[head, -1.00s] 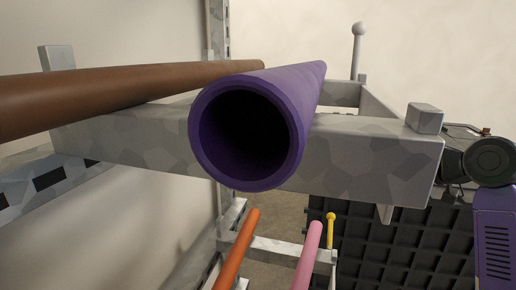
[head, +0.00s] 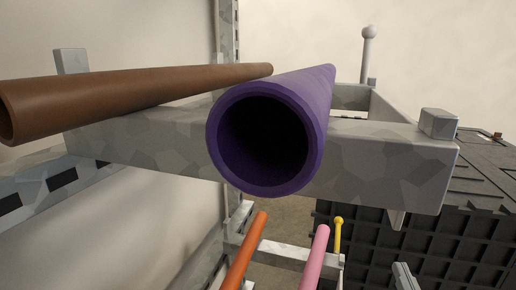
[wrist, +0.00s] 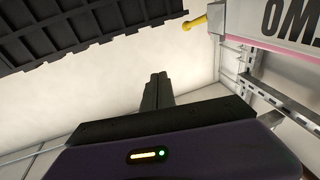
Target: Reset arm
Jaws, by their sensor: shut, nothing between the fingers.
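My gripper (wrist: 158,82) shows in the wrist view, with its two dark fingers together, empty, and pointing away from the camera over a pale background. Its dark purple body fills the bottom of that view, with a yellow bar and a green light. It touches nothing that I can see. In the head view a small grey piece shows at the bottom edge, right of centre; I cannot tell if it is part of my arm.
In the head view a purple pipe (head: 308,92) and a brown pipe (head: 140,92) lie on a grey metal rack (head: 385,160). Orange (head: 243,255) and pink pipes (head: 314,258) are below. A black ribbed panel (head: 455,235) is at right; a yellow-ended rod (wrist: 196,22) shows in the wrist view.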

